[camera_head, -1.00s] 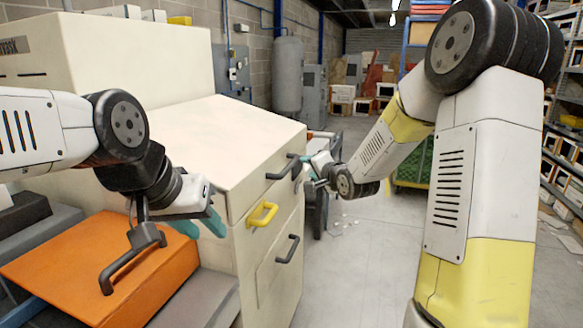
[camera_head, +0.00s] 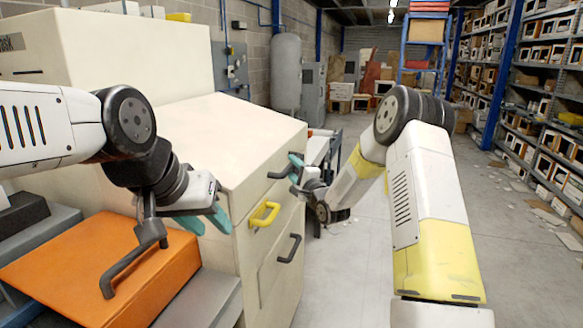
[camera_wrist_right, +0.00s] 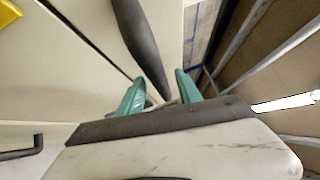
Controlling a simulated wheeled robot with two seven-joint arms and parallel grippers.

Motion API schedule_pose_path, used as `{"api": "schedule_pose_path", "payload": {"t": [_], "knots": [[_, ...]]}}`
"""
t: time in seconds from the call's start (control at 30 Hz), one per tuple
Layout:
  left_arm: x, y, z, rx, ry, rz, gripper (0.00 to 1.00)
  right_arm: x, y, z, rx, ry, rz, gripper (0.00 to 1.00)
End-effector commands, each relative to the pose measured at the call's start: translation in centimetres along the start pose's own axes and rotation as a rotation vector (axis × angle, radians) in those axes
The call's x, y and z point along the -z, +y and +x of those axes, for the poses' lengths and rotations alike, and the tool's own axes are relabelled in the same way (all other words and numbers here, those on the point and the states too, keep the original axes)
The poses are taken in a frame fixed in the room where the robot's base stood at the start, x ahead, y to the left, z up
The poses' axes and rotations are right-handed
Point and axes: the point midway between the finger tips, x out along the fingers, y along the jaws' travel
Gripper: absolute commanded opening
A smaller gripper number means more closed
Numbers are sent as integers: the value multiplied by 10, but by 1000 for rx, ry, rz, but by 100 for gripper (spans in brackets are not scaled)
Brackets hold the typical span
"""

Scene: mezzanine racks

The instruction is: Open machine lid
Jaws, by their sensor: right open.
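The cream machine has a sloping lid (camera_head: 220,135) that lies shut. A dark handle (camera_head: 277,174) is at the upper front, also seen as a dark bar in the right wrist view (camera_wrist_right: 138,40). My right gripper (camera_head: 294,170) is open at this handle's right end. In the wrist view its teal fingers (camera_wrist_right: 160,90) stand apart, with the bar's end reaching between their tips; contact is unclear. My left gripper (camera_head: 205,220) is open and empty, left of the machine's front, above and beside an orange box (camera_head: 160,285).
A yellow handle (camera_head: 264,214) and a lower dark handle (camera_head: 289,248) are on the machine's front. The orange box has a dark handle (camera_head: 125,268). A cart (camera_head: 322,150) stands behind the machine. Shelves (camera_head: 540,110) line the right; the grey floor (camera_head: 345,260) between is mostly clear.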

Motion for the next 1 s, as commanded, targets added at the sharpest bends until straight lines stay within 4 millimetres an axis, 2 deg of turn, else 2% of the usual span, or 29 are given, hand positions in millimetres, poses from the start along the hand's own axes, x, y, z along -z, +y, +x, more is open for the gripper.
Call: {"api": "schedule_pose_path", "payload": {"t": [0.13,0.4,0.6,1.0], "knots": [[0,0,0,0,0,0,36,0,0,10,-1,0,-1,41],[0,0,0,0,0,0,36,0,0,12,-1,0,0,41],[0,0,0,0,0,0,36,0,0,11,-1,0,-1,2],[0,0,0,0,0,0,36,0,1,11,-2,1,-1,0]]}}
